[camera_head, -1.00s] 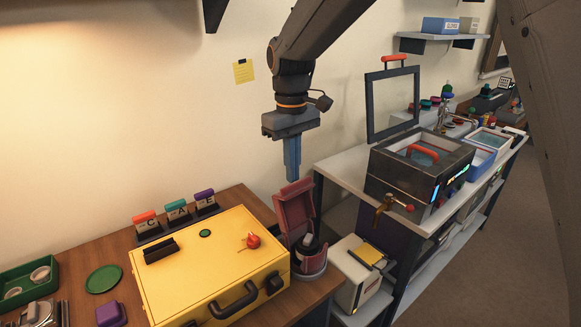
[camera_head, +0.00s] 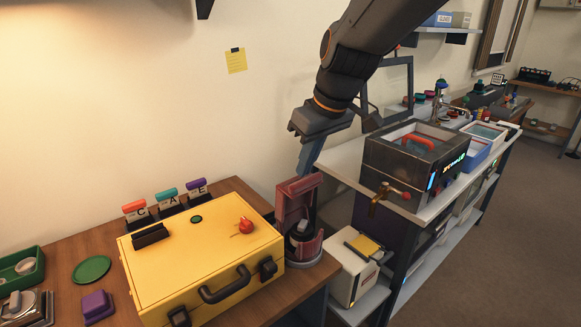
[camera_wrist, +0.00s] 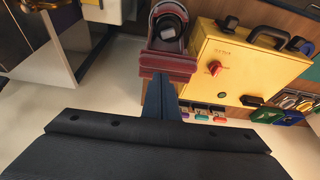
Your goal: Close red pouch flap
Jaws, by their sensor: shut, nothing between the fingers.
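The red pouch (camera_head: 312,248) stands at the right end of the wooden bench, and its flap (camera_head: 296,196) is raised upright at the back. The open pouch also shows in the wrist view (camera_wrist: 153,42), with a dark round item with a pale top (camera_wrist: 167,27) inside; its flap (camera_wrist: 168,66) is on the side nearer me. My gripper (camera_head: 303,171) is shut and empty, slanting down to the flap's top edge. In the wrist view my fingertips (camera_wrist: 160,80) overlap the flap's edge; I cannot tell whether they touch it.
A yellow case (camera_head: 205,262) with a small red knob (camera_head: 246,226) stands close to the pouch's left. A white box (camera_head: 350,272) is lower right of it. The metal bath (camera_head: 415,170) is on the right bench. Card holders (camera_head: 167,205) stand behind the case.

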